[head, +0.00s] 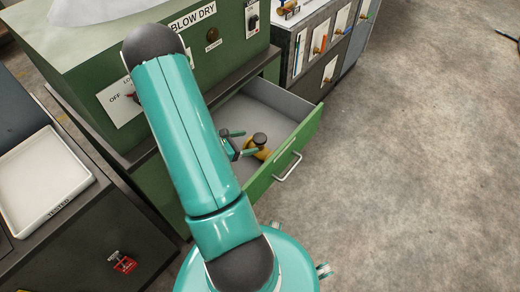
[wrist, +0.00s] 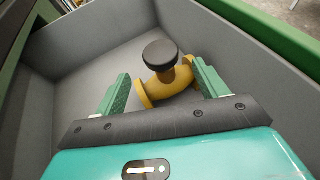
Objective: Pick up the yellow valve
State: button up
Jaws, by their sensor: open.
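The yellow valve (wrist: 175,88) lies inside an open drawer, with a round black knob (wrist: 160,55) on top. In the wrist view my gripper (wrist: 163,88) is open, with one green finger to the left of the valve and the other at its right side. I cannot tell whether the fingers touch it. In the head view the valve (head: 263,154) shows partly beside my gripper (head: 240,143), and my arm hides some of the drawer.
The drawer (head: 300,133) has grey walls and a green front with a metal handle (head: 288,167). It sticks out from a green machine marked "BLOW DRY". A white tray (head: 75,208) lies at left.

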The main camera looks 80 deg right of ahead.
aim_at(264, 139)
jog(key=x, duration=0.8)
jog(key=shift+s, duration=0.25)
jog(key=shift+d, duration=0.1)
grip_shut()
